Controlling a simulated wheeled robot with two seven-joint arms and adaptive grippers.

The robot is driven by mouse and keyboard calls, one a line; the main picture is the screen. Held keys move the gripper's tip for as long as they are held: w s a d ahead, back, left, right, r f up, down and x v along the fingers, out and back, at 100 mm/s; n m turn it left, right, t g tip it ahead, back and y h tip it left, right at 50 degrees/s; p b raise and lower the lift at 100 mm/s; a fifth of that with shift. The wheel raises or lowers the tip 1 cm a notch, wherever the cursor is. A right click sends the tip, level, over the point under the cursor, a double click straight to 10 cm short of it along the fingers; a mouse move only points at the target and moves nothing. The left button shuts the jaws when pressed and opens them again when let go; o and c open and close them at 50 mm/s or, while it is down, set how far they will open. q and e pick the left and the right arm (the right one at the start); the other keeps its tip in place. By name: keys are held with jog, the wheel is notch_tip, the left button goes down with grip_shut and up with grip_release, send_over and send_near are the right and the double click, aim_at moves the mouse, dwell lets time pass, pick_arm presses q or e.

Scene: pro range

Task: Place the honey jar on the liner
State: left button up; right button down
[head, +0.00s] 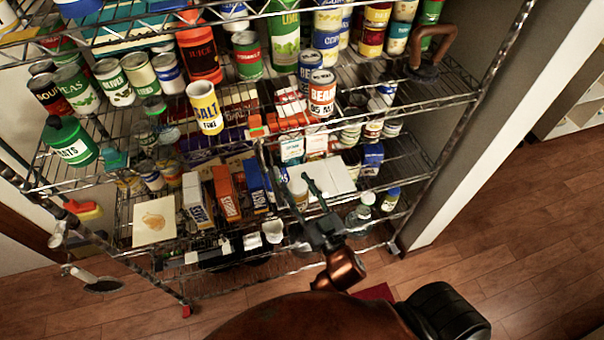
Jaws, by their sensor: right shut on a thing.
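My right gripper (297,184) reaches up into the lower part of the wire rack, its dark fingers shut around a small jar with a pale lid (298,188). This looks like the honey jar, but the fingers hide much of it and no label can be read. A cream square sheet with a tan stain (154,222), which may be the liner, lies at the left of a lower shelf, apart from the gripper. A plain white flat piece (337,176) is just right of the gripper; I cannot tell what it is. My left gripper is not in view.
The wire rack (440,98) is crowded with cans and boxes. Orange (226,193) and blue (255,186) boxes stand left of the gripper. Wooden floor (520,225) is clear at the right.

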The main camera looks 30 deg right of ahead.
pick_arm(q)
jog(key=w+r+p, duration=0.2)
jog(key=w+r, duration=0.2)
pick_arm(e)
jog(key=w+d+f+b, duration=0.1)
jog(key=w+d, duration=0.8)
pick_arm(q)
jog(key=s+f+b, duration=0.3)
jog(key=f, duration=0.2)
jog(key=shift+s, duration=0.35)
pick_arm(e)
jog(key=w+d+f, duration=0.4)
jog(key=f, duration=0.5)
jog(key=shift+w, duration=0.3)
jog(key=shift+f, duration=0.1)
jog(key=shift+f, duration=0.1)
jog(key=shift+f, duration=0.15)
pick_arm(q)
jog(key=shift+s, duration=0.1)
pick_arm(e)
jog(key=c, duration=1.2)
grip_release()
